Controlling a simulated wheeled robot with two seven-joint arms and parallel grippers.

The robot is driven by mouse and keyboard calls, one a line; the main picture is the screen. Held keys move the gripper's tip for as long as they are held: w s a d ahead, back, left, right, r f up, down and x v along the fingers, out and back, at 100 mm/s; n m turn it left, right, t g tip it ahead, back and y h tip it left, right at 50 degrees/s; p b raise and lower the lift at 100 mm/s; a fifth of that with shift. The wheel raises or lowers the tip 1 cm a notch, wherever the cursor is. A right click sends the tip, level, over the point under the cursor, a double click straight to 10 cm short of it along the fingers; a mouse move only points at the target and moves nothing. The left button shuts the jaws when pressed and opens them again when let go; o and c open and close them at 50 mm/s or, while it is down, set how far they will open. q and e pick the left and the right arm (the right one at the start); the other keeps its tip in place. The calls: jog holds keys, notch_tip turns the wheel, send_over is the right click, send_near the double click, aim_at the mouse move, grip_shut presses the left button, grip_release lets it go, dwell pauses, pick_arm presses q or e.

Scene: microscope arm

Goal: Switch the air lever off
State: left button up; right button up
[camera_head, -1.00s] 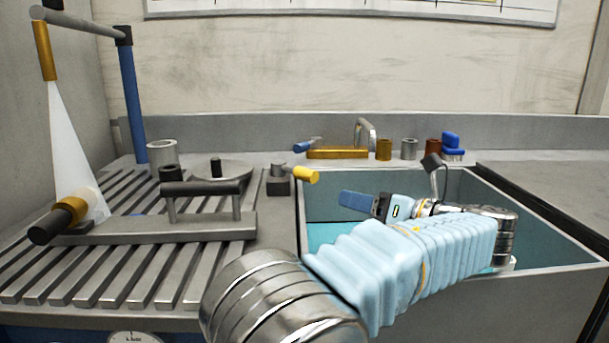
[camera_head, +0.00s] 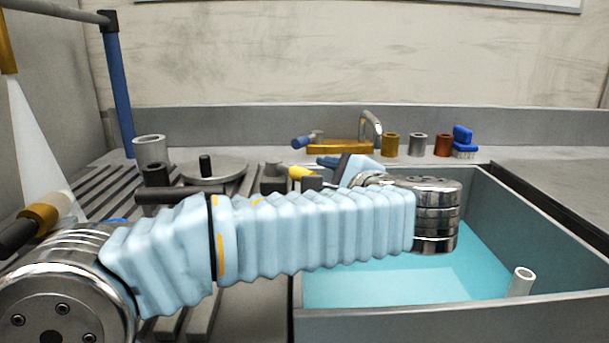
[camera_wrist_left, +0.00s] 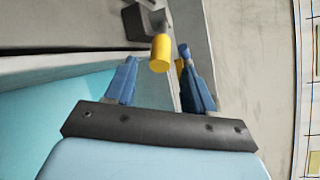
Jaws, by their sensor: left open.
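The air lever is a grey block with a short yellow handle (camera_head: 300,172), between the slatted rack and the basin. In the left wrist view the yellow handle (camera_wrist_left: 160,53) shows between my fingers, near their tips. My left gripper (camera_head: 325,164) is at the handle's right, partly hidden by my own arm. Its two blue fingers stand apart in the left wrist view (camera_wrist_left: 157,60), with nothing visibly clamped. I cannot tell whether a finger touches the handle. My right gripper is not in view.
The basin (camera_head: 550,230) with blue-green liquid lies right of the lever. A brass bar with a metal handle (camera_head: 340,147), several small cylinders and a blue brush (camera_head: 463,142) stand along the back ledge. A round plate (camera_head: 215,170) and a grey cup (camera_head: 150,150) stand left.

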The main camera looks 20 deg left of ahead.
aim_at(291, 173)
pick_arm(q)
jog(key=x, duration=0.5)
jog(key=shift+w+a, duration=0.2)
jog(key=shift+a, duration=0.15)
jog(key=shift+f, duration=0.1)
grip_shut()
